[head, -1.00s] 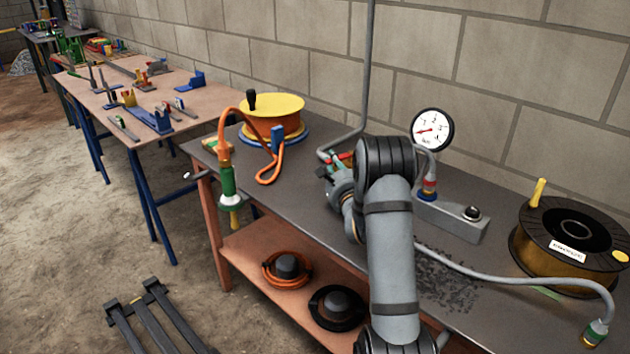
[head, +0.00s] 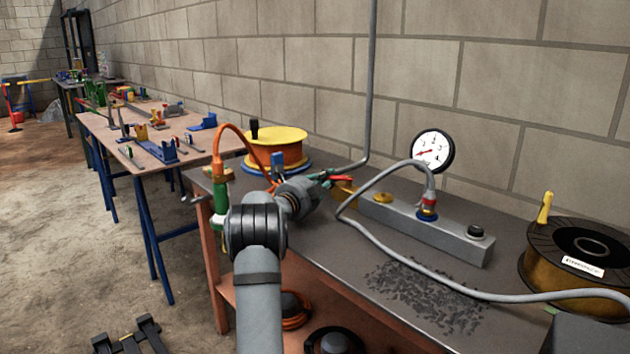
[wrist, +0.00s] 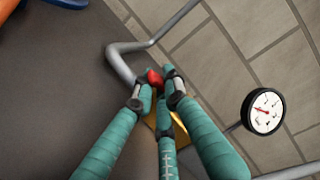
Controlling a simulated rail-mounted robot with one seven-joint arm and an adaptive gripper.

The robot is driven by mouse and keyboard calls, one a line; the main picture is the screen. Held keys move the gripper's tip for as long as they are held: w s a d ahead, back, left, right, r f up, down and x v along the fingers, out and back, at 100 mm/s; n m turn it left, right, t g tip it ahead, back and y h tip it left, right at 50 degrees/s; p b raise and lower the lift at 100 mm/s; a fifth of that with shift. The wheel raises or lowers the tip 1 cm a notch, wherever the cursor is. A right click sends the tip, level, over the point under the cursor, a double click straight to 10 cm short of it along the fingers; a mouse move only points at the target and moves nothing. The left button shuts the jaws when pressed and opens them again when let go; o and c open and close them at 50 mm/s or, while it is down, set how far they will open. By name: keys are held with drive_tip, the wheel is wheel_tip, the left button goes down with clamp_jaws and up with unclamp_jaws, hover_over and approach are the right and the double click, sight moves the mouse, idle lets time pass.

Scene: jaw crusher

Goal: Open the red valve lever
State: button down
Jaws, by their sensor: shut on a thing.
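The red valve lever (wrist: 154,78) shows between my fingertips in the wrist view, below the bent grey pipe. In the head view, the red lever (head: 341,178) shows just right of my gripper (head: 322,177), at the left end of the long grey block. The fingers also hide much of the lever.
The grey block (head: 440,236) carries a hose and a pressure gauge (head: 432,151). The grey pipe (head: 367,100) runs up the wall close to the gripper. An orange cable reel (head: 277,148) stands left, a black-rimmed reel (head: 583,250) right. Dark bits lie on the tabletop.

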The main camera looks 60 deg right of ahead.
drive_tip(key=shift+d+g, duration=0.15)
drive_tip(key=shift+g, duration=0.15)
drive_tip(key=c, duration=2)
unclamp_jaws()
drive_tip(key=a, duration=1.2)
